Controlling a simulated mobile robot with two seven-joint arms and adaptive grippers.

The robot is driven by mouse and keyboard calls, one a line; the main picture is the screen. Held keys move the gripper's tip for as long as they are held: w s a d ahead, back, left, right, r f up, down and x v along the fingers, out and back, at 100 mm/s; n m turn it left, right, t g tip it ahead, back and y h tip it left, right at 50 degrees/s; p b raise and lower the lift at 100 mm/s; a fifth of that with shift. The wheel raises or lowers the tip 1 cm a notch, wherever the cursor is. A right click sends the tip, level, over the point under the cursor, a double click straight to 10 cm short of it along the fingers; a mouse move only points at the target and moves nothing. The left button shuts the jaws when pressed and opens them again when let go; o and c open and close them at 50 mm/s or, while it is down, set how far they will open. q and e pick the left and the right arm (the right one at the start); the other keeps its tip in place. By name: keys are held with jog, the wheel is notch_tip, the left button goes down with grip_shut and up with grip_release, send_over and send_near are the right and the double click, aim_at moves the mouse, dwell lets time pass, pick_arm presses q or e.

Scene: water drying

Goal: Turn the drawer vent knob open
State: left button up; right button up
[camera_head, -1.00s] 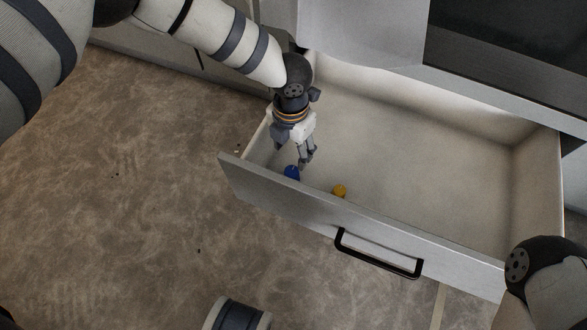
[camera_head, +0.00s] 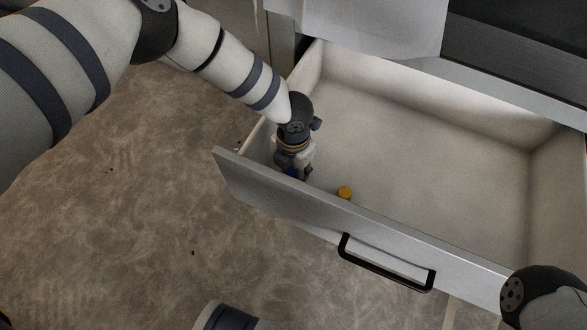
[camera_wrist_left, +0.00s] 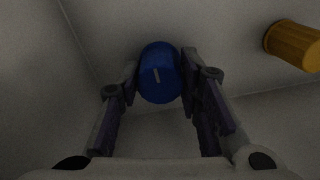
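A blue round knob (camera_wrist_left: 158,88) with a short, slightly tilted white mark shows in the left wrist view. Only a bit of it shows in the head view (camera_head: 291,171), low inside the open drawer (camera_head: 430,150) near its front left corner. My left gripper (camera_head: 294,170) reaches down into the drawer over it. In the wrist view the left gripper's fingertips (camera_wrist_left: 159,68) are on both sides of the knob, close against it, and seem shut on it. My right gripper is not in view.
A yellow-orange knob (camera_head: 344,192) stands to the right, by the drawer front; it also shows in the left wrist view (camera_wrist_left: 294,45). The drawer front has a black handle (camera_head: 386,268). The rest of the drawer floor is empty.

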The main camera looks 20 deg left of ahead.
pick_arm(q)
jog(key=shift+c, duration=0.9)
jog(key=shift+m, duration=0.3)
jog(key=m+b, duration=0.1)
jog(key=m, duration=0.1)
jog(key=shift+m, duration=0.4)
jog(key=m+b, duration=0.1)
jog(key=m, duration=0.4)
jog(key=shift+m, duration=0.3)
jog(key=m+b, duration=0.1)
jog(key=m, duration=0.3)
jog(key=shift+m+b, duration=0.5)
jog(key=shift+m, duration=1.9)
